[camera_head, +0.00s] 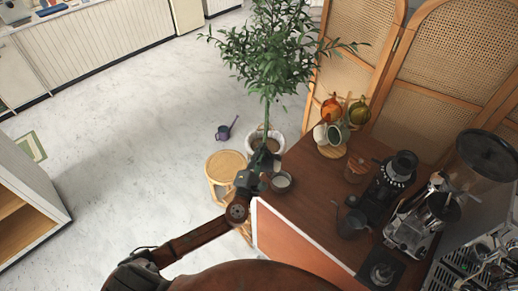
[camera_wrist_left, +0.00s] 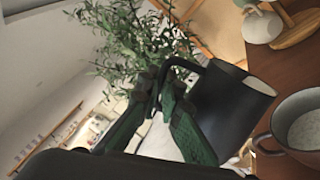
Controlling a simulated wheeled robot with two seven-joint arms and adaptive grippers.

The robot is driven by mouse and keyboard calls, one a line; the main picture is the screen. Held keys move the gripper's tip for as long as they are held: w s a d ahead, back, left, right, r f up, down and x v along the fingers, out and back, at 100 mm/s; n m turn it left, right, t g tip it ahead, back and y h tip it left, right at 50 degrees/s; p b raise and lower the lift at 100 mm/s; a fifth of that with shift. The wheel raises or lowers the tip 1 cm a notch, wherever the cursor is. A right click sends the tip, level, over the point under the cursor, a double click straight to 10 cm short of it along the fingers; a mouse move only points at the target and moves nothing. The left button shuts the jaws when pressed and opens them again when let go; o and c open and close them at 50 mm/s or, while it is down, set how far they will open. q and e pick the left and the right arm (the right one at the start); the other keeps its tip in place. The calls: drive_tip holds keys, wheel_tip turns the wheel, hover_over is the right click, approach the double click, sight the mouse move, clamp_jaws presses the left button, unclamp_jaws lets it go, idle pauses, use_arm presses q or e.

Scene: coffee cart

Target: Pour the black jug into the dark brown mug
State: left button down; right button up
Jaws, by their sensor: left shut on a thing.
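My left gripper (camera_head: 248,180) is at the counter's left edge, shut on the handle of the black jug. In the left wrist view the gripper (camera_wrist_left: 165,105) grips that handle, and the jug (camera_wrist_left: 228,108) shows a pale rim at its upper right. In the head view the jug is mostly hidden by the gripper and leaves. The dark brown mug (camera_head: 281,182) stands upright on the counter, just right of the gripper. In the left wrist view the mug (camera_wrist_left: 295,125) has a pale inside and is close beside the jug, apart from it. No stream shows. My right gripper is out of view.
The wooden counter (camera_head: 310,215) also holds a dark pitcher (camera_head: 352,224), a grinder (camera_head: 388,182), an espresso machine (camera_head: 408,228) and cups on a round board (camera_head: 332,150). A potted tree (camera_head: 268,50) and a round stool (camera_head: 226,163) stand beside the counter.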

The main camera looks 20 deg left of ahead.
sight(271, 155)
use_arm(q)
drive_tip(key=shift+d+r+m+p, duration=0.45)
drive_tip(key=shift+m+p, duration=0.15)
drive_tip(key=shift+p, duration=0.2)
drive_tip(key=shift+d+r+m+h+p, duration=0.2)
drive_tip(key=shift+d+m+h+p, duration=0.2)
drive_tip(key=shift+d+m+p, duration=0.35)
drive_tip(key=shift+d+r+m+p, duration=0.3)
drive_tip(key=shift+m+p, duration=0.15)
drive_tip(key=shift+p, duration=0.45)
drive_tip(key=shift+d+r+m+h+p, duration=0.25)
drive_tip(key=shift+d+m+p, duration=0.3)
drive_tip(key=shift+p, duration=0.3)
drive_tip(key=shift+d+m+p, duration=0.15)
drive_tip(key=shift+m+p, duration=0.15)
drive_tip(key=shift+m, duration=0.05)
drive_tip(key=shift+d, duration=0.1)
